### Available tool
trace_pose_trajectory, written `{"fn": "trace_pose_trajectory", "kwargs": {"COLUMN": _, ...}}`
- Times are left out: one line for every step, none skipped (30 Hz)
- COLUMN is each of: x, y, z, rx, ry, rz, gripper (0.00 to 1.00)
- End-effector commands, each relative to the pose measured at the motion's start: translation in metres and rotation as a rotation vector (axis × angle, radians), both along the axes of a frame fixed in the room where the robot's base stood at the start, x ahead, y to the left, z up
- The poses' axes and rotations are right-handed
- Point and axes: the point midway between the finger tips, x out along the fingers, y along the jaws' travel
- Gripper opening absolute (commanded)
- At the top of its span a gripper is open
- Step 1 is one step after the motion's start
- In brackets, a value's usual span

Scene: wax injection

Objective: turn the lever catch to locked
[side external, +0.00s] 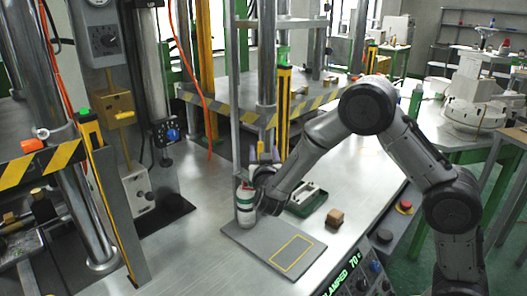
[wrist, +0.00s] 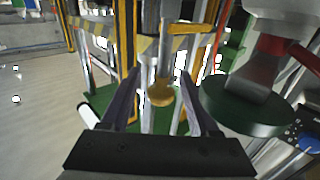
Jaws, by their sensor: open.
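My gripper (side external: 262,178) is low over the bench, close beside a white, green and red bottle-like part (side external: 245,208) in the side view. In the wrist view the two dark fingers of my gripper (wrist: 161,74) stand apart with nothing held. A round yellow-brass knob (wrist: 160,94) shows between them, but I cannot tell its distance. The lever catch is not clear to me. A yellow box with a small handle (side external: 118,106) and a pale plate with a dark knob (side external: 138,188) are on the machine at the left, both away from my gripper.
A grey base plate with a yellow outline (side external: 292,256) lies on the bench. In the wrist view a large green disc (wrist: 243,118) is close at right.

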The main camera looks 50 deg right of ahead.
Motion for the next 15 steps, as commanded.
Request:
{"fn": "trace_pose_trajectory", "kwargs": {"x": 0.0025, "y": -0.0026, "z": 0.0002, "rx": -0.001, "ry": -0.001, "rz": 0.0, "gripper": 0.62}}
{"fn": "trace_pose_trajectory", "kwargs": {"x": 0.0036, "y": -0.0034, "z": 0.0003, "rx": -0.001, "ry": -0.001, "rz": 0.0, "gripper": 0.62}}
{"fn": "trace_pose_trajectory", "kwargs": {"x": 0.0046, "y": -0.0042, "z": 0.0002, "rx": -0.001, "ry": -0.001, "rz": 0.001, "gripper": 0.62}}
{"fn": "trace_pose_trajectory", "kwargs": {"x": 0.0051, "y": -0.0047, "z": 0.0002, "rx": -0.001, "ry": -0.001, "rz": 0.001, "gripper": 0.62}}
{"fn": "trace_pose_trajectory", "kwargs": {"x": 0.0053, "y": -0.005, "z": 0.0002, "rx": -0.001, "ry": -0.001, "rz": 0.001, "gripper": 0.62}}
{"fn": "trace_pose_trajectory", "kwargs": {"x": 0.0056, "y": -0.0052, "z": 0.0002, "rx": -0.001, "ry": -0.001, "rz": 0.001, "gripper": 0.62}}
{"fn": "trace_pose_trajectory", "kwargs": {"x": 0.0056, "y": -0.0053, "z": 0.0002, "rx": -0.001, "ry": -0.001, "rz": 0.001, "gripper": 0.62}}
{"fn": "trace_pose_trajectory", "kwargs": {"x": 0.0056, "y": -0.0052, "z": 0.0002, "rx": -0.001, "ry": -0.001, "rz": 0.001, "gripper": 0.62}}
{"fn": "trace_pose_trajectory", "kwargs": {"x": 0.0055, "y": -0.0051, "z": 0.0002, "rx": -0.001, "ry": -0.001, "rz": 0.001, "gripper": 0.62}}
{"fn": "trace_pose_trajectory", "kwargs": {"x": 0.0055, "y": -0.0051, "z": 0.0002, "rx": -0.001, "ry": -0.001, "rz": 0.001, "gripper": 0.62}}
{"fn": "trace_pose_trajectory", "kwargs": {"x": 0.0054, "y": -0.005, "z": 0.0002, "rx": -0.001, "ry": -0.001, "rz": 0.001, "gripper": 0.62}}
{"fn": "trace_pose_trajectory", "kwargs": {"x": 0.0054, "y": -0.005, "z": 0.0002, "rx": -0.001, "ry": -0.001, "rz": 0.001, "gripper": 0.6}}
{"fn": "trace_pose_trajectory", "kwargs": {"x": 0.0054, "y": -0.005, "z": 0.0002, "rx": -0.001, "ry": -0.001, "rz": 0.001, "gripper": 0.55}}
{"fn": "trace_pose_trajectory", "kwargs": {"x": 0.0053, "y": -0.005, "z": 0.0002, "rx": -0.001, "ry": -0.001, "rz": 0.001, "gripper": 0.49}}
{"fn": "trace_pose_trajectory", "kwargs": {"x": 0.0053, "y": -0.005, "z": 0.0002, "rx": -0.001, "ry": -0.001, "rz": 0.001, "gripper": 0.42}}
